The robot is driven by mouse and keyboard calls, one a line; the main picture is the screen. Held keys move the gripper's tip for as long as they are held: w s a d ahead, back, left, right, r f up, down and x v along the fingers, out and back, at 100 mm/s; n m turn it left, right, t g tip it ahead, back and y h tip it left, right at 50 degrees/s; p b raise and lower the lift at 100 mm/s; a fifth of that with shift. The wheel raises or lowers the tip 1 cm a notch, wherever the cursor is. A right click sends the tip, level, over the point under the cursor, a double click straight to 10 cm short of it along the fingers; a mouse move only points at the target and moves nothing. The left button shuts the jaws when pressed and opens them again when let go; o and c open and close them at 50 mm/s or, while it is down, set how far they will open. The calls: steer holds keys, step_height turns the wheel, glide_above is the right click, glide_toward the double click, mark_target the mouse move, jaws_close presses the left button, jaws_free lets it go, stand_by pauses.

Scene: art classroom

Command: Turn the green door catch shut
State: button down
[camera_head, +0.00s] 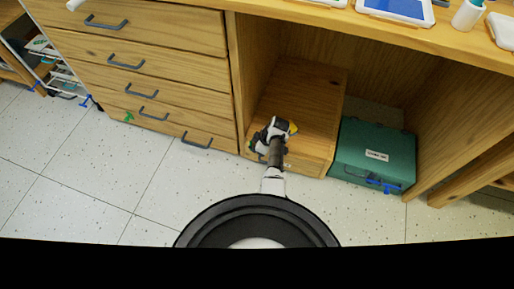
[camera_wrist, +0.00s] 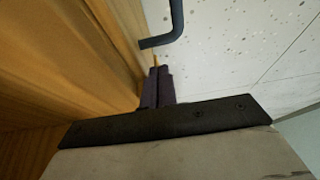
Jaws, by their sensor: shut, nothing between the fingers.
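A small green catch (camera_head: 128,116) sits low on the wooden drawer unit at the left in the head view, well to the left of my arm. A bit of green (camera_head: 251,146) also shows beside my arm at the front of the low wooden box; I cannot tell what part it is. My gripper (camera_wrist: 158,86) is shut and empty in the wrist view. Its fingertips are close to a wooden face at the left and a dark bent handle (camera_wrist: 170,30) just ahead. No green catch shows in the wrist view. My arm hides part of the box front.
The wooden box (camera_head: 315,105) stands under the desk. A green case (camera_head: 350,145) with a blue catch (camera_head: 383,185) is right of it. Drawers with dark handles (camera_head: 127,65) are at the left. The tiled floor (camera_head: 95,180) in front is clear.

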steer(key=shift+r, duration=0.15)
steer(key=p+v, duration=1.1)
steer(key=v, duration=0.2)
steer(key=shift+r, duration=0.25)
steer(key=shift+s+d+f, duration=0.1)
steer(key=shift+s, duration=0.1)
